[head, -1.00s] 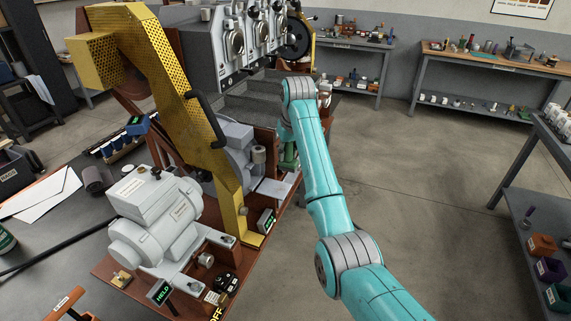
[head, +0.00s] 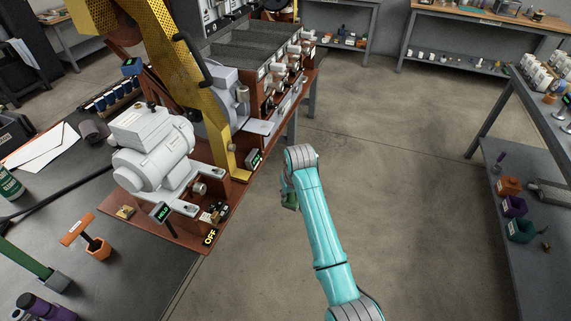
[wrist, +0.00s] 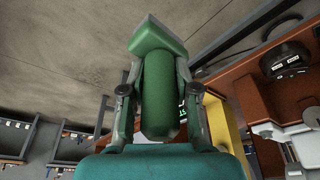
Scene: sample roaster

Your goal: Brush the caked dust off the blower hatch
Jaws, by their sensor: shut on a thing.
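My gripper (wrist: 158,115) is shut on a green tool (wrist: 160,80), a rounded handle with a wider block at its far end. I see no bristles on it, so I cannot tell whether it is a brush. In the head view the green tool (head: 289,200) hangs at the end of my arm over open floor, right of the machine and apart from it. The grey round blower housing (head: 215,92) stands behind the yellow perforated guard (head: 188,75). I cannot make out the hatch or any caked dust.
A grey motor (head: 150,145) sits on the brown base, with a lit display (head: 162,212) and an OFF sign (head: 210,237) in front. A shelf (head: 535,160) holds coloured pots at right. The middle floor is clear.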

